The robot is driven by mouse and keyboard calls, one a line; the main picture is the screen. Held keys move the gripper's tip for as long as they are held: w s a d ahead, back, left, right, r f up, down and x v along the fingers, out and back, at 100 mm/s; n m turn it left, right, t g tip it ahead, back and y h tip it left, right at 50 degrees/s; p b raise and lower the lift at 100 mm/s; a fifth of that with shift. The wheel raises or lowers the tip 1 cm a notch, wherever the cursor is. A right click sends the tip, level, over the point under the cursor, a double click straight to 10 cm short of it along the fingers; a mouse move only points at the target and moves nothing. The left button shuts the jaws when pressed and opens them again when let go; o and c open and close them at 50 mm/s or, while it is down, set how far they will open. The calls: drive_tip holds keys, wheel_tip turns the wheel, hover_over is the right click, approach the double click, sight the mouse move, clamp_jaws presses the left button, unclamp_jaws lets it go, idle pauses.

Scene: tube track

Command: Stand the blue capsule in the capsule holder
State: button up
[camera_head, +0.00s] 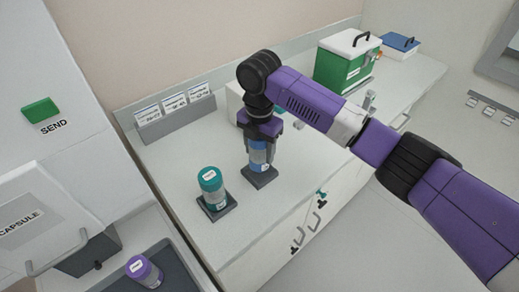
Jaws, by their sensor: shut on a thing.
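The blue capsule (258,154) is upright in my gripper (262,137), which points straight down and is shut on its upper part, hiding its top. The capsule holder, a dark square base (262,179), is on the white counter directly below the capsule. The capsule's lower end is at or just above the holder; I cannot tell whether it is seated.
A teal-capped capsule (212,185) stands in another dark base (217,208) to the left. A purple-capped capsule (144,271) is in a grey tray at lower left. A card rack (176,118) and a green box (341,70) are at the back of the counter (180,160).

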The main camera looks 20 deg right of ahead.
drive_tip(key=shift+f, duration=0.85)
idle(0.8)
drive_tip(key=shift+f+b, duration=0.35)
drive_tip(key=shift+b, duration=0.1)
drive_tip(key=shift+f, duration=0.6)
drive_tip(key=o, duration=1.6)
drive_tip(key=shift+r+b, duration=0.1)
drive_tip(key=shift+b, duration=0.2)
wheel_tip(320, 180, up, 8)
drive_tip(key=shift+f+b, duration=0.2)
drive_tip(key=shift+b, duration=0.5)
